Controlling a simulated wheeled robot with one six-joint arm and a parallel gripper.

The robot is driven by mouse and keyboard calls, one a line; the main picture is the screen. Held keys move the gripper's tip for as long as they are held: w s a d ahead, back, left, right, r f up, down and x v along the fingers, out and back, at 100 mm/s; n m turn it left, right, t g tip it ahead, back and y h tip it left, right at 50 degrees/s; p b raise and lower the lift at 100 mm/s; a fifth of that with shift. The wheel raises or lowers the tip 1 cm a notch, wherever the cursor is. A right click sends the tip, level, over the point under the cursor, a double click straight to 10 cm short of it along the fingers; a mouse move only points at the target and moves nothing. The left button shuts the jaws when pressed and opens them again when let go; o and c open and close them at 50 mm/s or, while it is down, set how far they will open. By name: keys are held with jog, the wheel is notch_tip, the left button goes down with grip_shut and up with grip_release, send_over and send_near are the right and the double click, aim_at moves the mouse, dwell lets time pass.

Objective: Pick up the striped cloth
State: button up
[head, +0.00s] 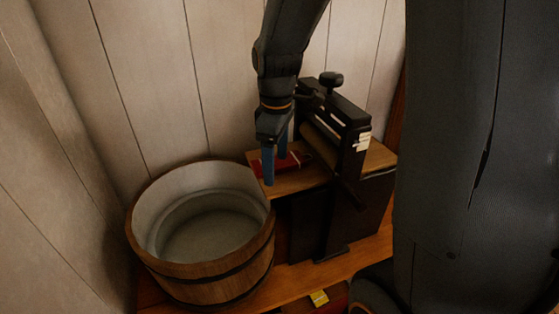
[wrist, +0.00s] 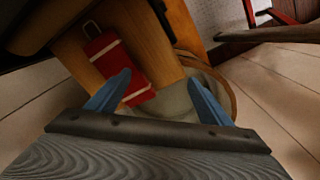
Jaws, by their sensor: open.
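The striped cloth (head: 294,163) is red with white bands and lies flat on the wooden board (head: 300,181) of a roller press. In the wrist view the cloth (wrist: 113,56) lies left of centre, with a small loop at its far end. My gripper (head: 275,168) points down over the cloth and hides part of it in the head view. In the wrist view its blue fingers (wrist: 159,77) are spread apart with nothing between them. I cannot tell the exact height gap.
A wooden tub (head: 205,287) with a pale inside stands left of the board, close to my gripper. The dark press frame (head: 345,130) with rollers and a top knob rises just right of the cloth. A plank wall (head: 150,80) stands behind. A small yellow item (head: 319,298) shows below.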

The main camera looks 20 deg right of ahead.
aim_at(284, 163)
jog(key=w+r+n, duration=0.1)
jog(key=w+n, duration=0.1)
jog(key=w+r+n, duration=0.1)
jog(key=w+n, duration=0.1)
jog(key=w+d+r+n+p, duration=0.1)
jog(key=w+n, duration=0.1)
jog(key=n, duration=0.1)
jog(key=shift+w+r, duration=0.25)
jog(key=shift+r, duration=0.1)
jog(key=shift+w+d+f+n, duration=0.1)
jog(key=shift+f+n, duration=0.2)
jog(key=shift+f, duration=0.25)
jog(key=shift+a+f+p, duration=0.2)
jog(key=shift+f+p, duration=1.25)
jog(key=shift+f, duration=1.85)
jog(key=shift+c, duration=0.3)
jog(key=c, duration=1.2)
jog(key=shift+o, duration=0.2)
jog(key=shift+r, duration=0.1)
